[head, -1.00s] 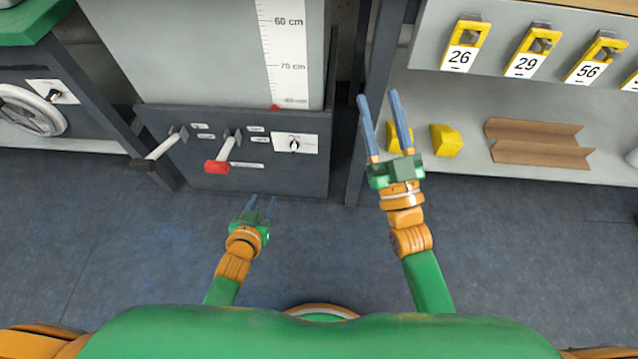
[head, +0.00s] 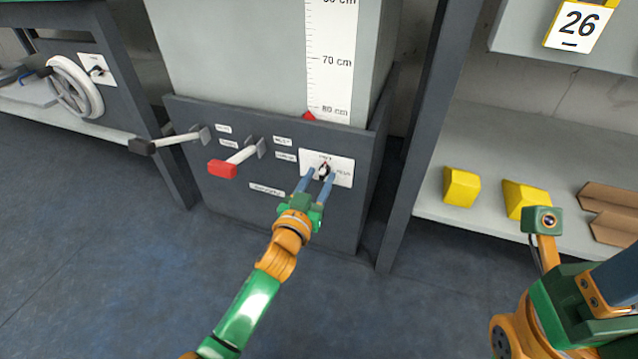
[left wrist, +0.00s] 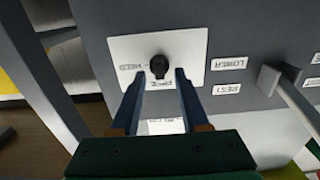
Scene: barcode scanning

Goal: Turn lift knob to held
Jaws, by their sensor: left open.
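The lift knob (head: 323,170) is a small black knob on a white plate (head: 342,164) on the front of the dark lift base. In the left wrist view the knob (left wrist: 159,66) sits at the plate's middle, with small labels at its side and below it. I cannot tell its pointer's exact angle. My left gripper (head: 318,176) is open, its two blue fingers pointing at the plate. In the left wrist view its fingertips (left wrist: 160,75) lie on either side of the knob; contact is unclear. My right arm shows at the lower right; its gripper is cut off by the frame edge.
A red-handled lever (head: 222,169) and a black-handled lever (head: 145,146) stick out left of the knob. A grey handwheel (head: 75,87) is farther left. A dark post (head: 428,130) and a shelf with yellow blocks (head: 461,187) stand to the right.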

